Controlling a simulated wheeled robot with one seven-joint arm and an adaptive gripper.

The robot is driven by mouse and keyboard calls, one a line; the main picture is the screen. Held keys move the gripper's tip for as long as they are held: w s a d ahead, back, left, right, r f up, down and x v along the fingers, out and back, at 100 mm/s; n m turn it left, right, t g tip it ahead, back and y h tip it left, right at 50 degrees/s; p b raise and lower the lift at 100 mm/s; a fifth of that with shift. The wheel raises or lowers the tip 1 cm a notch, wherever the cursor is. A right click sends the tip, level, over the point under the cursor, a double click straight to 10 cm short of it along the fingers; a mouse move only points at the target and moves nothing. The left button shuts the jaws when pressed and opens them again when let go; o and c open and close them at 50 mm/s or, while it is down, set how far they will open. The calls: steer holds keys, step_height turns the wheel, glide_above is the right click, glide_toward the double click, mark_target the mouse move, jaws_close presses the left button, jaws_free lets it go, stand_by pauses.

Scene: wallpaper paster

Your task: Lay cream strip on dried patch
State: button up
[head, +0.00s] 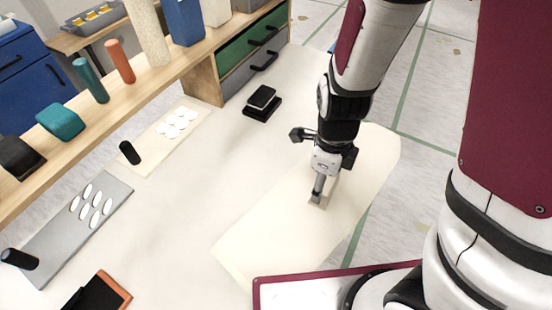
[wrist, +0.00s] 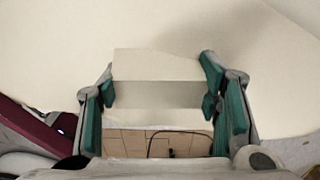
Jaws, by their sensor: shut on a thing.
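A large pale cream sheet (head: 270,235) lies flat on the right part of the worktop. My gripper (head: 318,190) points down over this sheet. In the wrist view its teal-padded fingers (wrist: 160,95) stand on either side of a pale cream piece (wrist: 155,65) with a greyer near face, and are shut on it. In the head view this held piece (head: 315,201) looks small and close to the sheet; I cannot tell if it touches. I cannot make out a separate dried patch.
A grey board with white ovals (head: 112,183) and a cream board with white discs (head: 155,147) lie at the left. A black block (head: 262,103) sits behind. A wooden shelf (head: 130,75) runs along the back. An orange-edged black item (head: 103,290) lies front left.

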steer(key=shift+w+a+f+b, duration=0.25)
steer(key=shift+w+b, duration=0.3)
steer(key=shift+b, duration=0.3)
steer(key=w+a, duration=0.2)
steer(key=w, duration=0.1)
steer(key=w+a+b, duration=0.1)
steer(key=w+a, duration=0.2)
steer(key=w, duration=0.1)
steer(key=w+a+f, duration=0.1)
steer(key=w+a, duration=0.1)
steer(key=w, duration=0.1)
steer(key=shift+w+a, duration=0.3)
steer(key=shift+w, duration=0.05)
steer(key=shift+f+b, duration=0.65)
steer(key=shift+f, duration=1)
steer(key=shift+f, duration=0.15)
steer(key=o, duration=1.4)
